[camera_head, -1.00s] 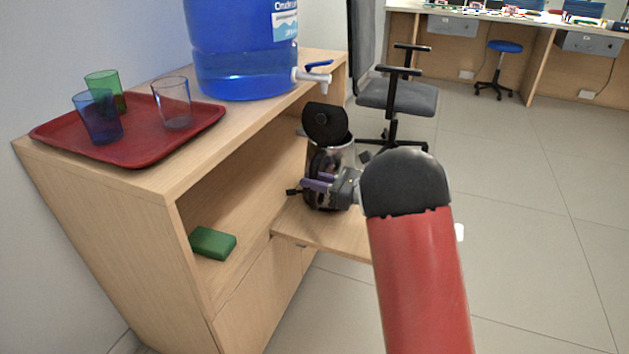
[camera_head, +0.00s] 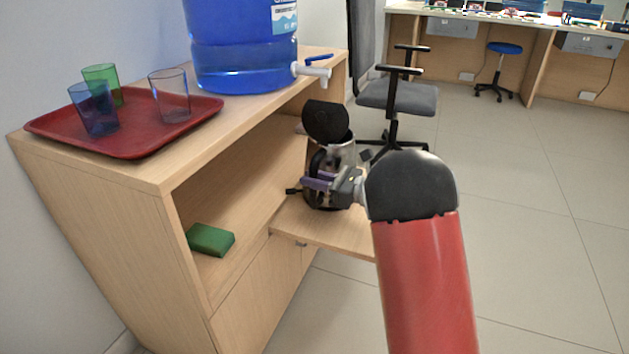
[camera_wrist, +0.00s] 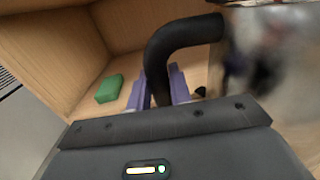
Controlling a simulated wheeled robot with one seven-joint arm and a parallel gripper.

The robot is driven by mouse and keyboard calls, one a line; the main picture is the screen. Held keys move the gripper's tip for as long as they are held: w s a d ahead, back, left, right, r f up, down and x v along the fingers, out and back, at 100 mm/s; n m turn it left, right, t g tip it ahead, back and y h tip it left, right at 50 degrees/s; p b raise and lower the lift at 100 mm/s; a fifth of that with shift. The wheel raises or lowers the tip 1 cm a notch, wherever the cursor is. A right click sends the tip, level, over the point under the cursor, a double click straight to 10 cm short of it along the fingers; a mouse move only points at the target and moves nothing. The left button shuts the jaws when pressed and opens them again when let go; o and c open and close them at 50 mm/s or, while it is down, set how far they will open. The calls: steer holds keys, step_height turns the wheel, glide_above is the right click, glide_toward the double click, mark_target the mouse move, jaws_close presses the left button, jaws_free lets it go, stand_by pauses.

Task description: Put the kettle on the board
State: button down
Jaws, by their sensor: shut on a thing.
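The kettle (camera_head: 342,152) has a shiny metal body and a black lid (camera_head: 325,121) standing open. In the wrist view its black handle (camera_wrist: 183,37) runs between the purple fingers of my gripper (camera_wrist: 160,84), beside the blurred metal body (camera_wrist: 272,50). My gripper (camera_head: 318,181) is shut on the handle. The board (camera_head: 330,236) is a light wooden shelf sticking out from the cabinet. The kettle appears upright over the board's far part; my gripper and the handle hide much of it, and I cannot tell whether its base touches the board.
A blue water jug (camera_head: 243,60) with a white tap (camera_head: 312,72) stands on the cabinet top above. A red tray (camera_head: 140,140) holds three glasses. A green sponge (camera_head: 211,240) lies in the open cabinet. An office chair (camera_head: 398,95) stands behind. The board's near part is bare.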

steer(key=c, duration=1.3)
jaws_free()
steer(key=shift+f, duration=0.25)
steer(key=shift+r, duration=0.15)
